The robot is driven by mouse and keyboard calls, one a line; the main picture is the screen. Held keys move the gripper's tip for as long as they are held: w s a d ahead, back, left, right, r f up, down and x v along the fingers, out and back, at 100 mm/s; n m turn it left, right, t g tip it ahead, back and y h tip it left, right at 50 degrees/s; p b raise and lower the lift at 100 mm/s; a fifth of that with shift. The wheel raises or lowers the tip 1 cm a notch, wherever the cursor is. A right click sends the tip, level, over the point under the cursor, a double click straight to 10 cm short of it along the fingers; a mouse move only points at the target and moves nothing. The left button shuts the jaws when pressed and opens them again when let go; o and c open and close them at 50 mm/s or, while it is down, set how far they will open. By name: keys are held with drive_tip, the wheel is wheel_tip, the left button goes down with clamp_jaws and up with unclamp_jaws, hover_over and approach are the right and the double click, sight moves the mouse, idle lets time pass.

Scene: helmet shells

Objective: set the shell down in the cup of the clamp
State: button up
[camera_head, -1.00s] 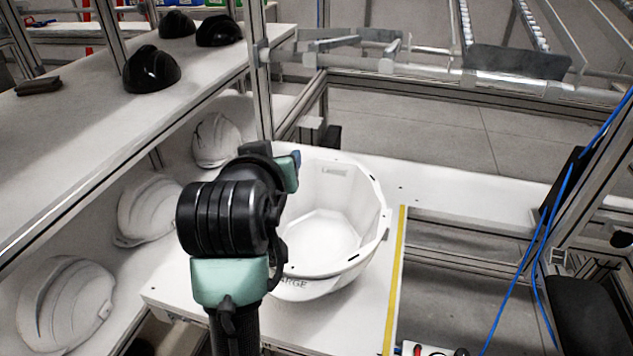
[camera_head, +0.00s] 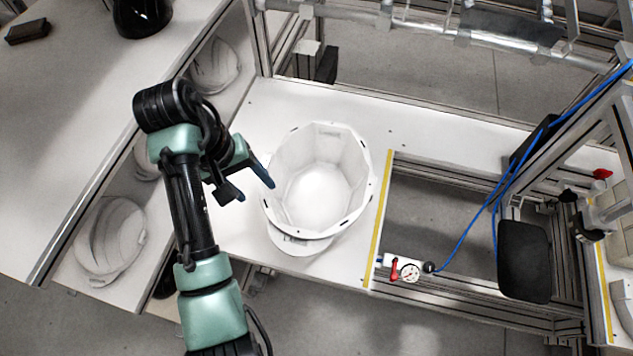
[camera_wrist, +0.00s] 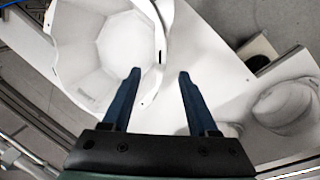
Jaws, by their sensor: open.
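The shell (camera_head: 318,192) is a white helmet lying upside down, hollow up, on the white bench. It also shows at the upper left of the wrist view (camera_wrist: 105,45). My gripper (camera_head: 250,186) is open and empty at the shell's left side. In the wrist view my gripper (camera_wrist: 160,76) has its fingers spread, with the shell's rim between their tips in the picture. I cannot tell how far above the rim they are. A dark, jointed fixture (camera_head: 592,225) at the right edge may be the clamp; its cup is not clearly visible.
White helmets (camera_head: 106,238) lie on the shelf below the left table; a black one (camera_head: 141,14) is on top. A yellow strip (camera_head: 379,220) edges the bench right of the shell.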

sight(263, 197)
drive_tip(key=b+x, duration=0.5)
drive_tip(key=x, duration=0.2)
drive_tip(key=shift+x, duration=2.65)
drive_tip(key=shift+w+a, duration=0.15)
drive_tip(key=shift+w, duration=0.05)
clamp_jaws()
